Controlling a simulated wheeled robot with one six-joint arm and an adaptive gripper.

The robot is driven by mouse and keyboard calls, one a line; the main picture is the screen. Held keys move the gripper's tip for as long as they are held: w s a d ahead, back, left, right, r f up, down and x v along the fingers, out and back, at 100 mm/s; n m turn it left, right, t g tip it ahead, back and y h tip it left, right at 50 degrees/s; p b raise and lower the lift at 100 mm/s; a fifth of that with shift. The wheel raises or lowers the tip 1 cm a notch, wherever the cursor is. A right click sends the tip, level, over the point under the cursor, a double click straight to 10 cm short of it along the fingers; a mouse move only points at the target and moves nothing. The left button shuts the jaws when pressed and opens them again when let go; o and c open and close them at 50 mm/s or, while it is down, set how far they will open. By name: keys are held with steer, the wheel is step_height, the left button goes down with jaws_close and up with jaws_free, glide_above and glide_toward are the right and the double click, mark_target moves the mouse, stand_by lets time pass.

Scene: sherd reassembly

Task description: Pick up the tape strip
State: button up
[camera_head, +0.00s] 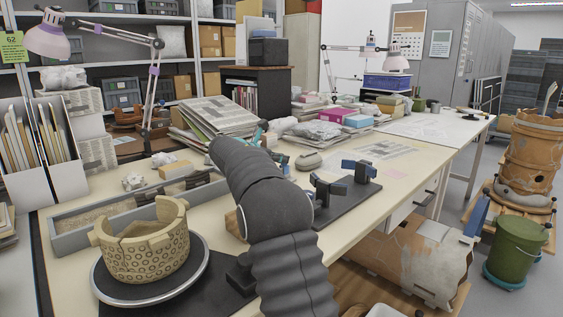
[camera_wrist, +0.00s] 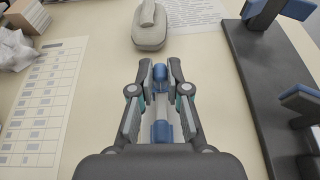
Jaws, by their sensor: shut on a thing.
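My gripper (camera_wrist: 160,68) is low over the cream table in the wrist view, its fingers closed in on a small blue piece (camera_wrist: 160,76) between the tips. The piece seems to be the tape strip; its full shape is hidden by the fingers. Another blue patch (camera_wrist: 162,132) shows nearer the palm, and I cannot tell whether it belongs to the same piece. In the head view my arm hides the fingertips and the piece.
A grey rounded object (camera_wrist: 150,30) lies just beyond the fingertips. A dark board (camera_wrist: 258,90) with blue clamps is on the right, and a printed sheet (camera_wrist: 40,110) on the left. A partly rebuilt patterned pot (camera_head: 148,252) stands on a round turntable (camera_head: 105,287).

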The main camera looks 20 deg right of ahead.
steer(key=shift+r, duration=0.7)
steer(key=r, duration=0.3)
steer(key=shift+s+d, duration=0.2)
steer(key=s+d+r, duration=0.6)
steer(key=s+d, duration=0.1)
steer(key=d, duration=0.1)
steer(key=shift+s+r, duration=0.25)
steer(key=shift+s, duration=0.1)
